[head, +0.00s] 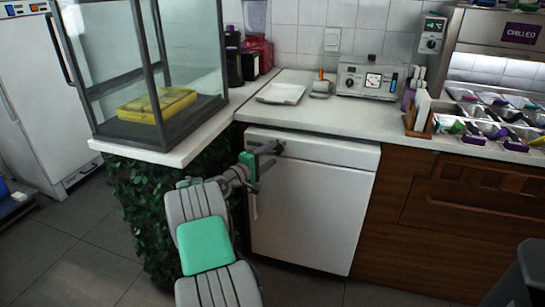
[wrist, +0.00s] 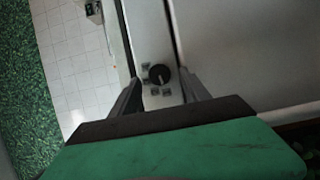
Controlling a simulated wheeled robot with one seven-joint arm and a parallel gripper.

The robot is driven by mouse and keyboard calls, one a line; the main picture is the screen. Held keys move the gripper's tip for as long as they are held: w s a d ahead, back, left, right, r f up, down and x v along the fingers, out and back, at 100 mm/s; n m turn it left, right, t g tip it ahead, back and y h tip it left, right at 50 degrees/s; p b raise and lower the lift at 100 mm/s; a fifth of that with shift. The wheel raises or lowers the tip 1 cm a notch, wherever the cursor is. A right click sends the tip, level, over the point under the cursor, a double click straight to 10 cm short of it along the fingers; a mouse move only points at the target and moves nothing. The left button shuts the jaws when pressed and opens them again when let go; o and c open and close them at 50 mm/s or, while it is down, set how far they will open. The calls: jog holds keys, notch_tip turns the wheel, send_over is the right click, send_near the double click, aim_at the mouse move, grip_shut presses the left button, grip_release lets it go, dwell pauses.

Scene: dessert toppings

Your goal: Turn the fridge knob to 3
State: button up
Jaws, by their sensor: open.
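The fridge (head: 312,205) is a white under-counter unit below the worktop, its door shut. In the wrist view, the fridge knob (wrist: 159,74) is a small round black knob with a pale pointer line. Several small grey marker plates sit around it; their numbers are too small to read. My gripper (head: 270,158) is at the upper left of the fridge front, facing it. In the wrist view, my gripper (wrist: 160,88) is open, with one finger on each side of the knob and visible space between. I cannot tell how far the fingertips are from the panel.
The worktop (head: 325,110) overhangs just above my gripper. A leafy green panel (head: 150,205) stands to the left under a glass case (head: 180,60). The floor in front is clear.

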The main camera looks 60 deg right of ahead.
jog(key=shift+x, duration=1.05)
grip_shut()
